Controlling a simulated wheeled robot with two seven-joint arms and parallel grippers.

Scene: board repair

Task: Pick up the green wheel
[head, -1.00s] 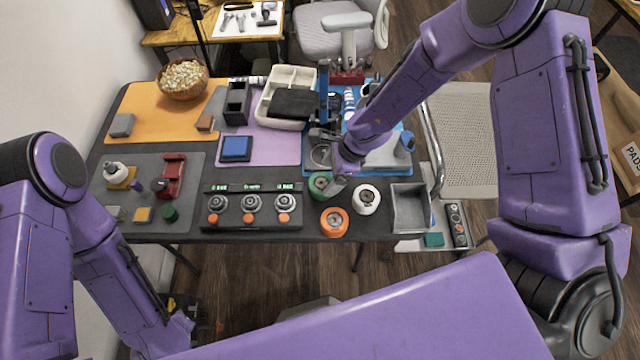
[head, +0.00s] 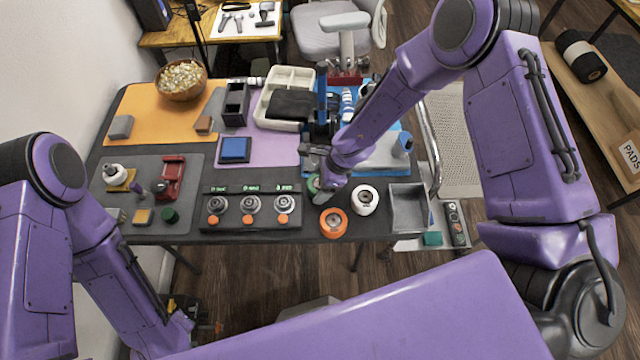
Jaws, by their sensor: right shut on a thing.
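The green wheel (head: 312,184) is at the front of the dark table, left of the white wheel (head: 365,199) and behind the orange wheel (head: 333,222). My right gripper (head: 322,193) is over it, shut on it, and covers most of it. I cannot tell whether the wheel touches the table.
A grey tray (head: 408,208) stands right of the white wheel. A panel with three knobs (head: 250,207) lies to the left. A blue-topped block (head: 235,149) and a cream organizer (head: 271,106) are farther back. The table's front edge is close.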

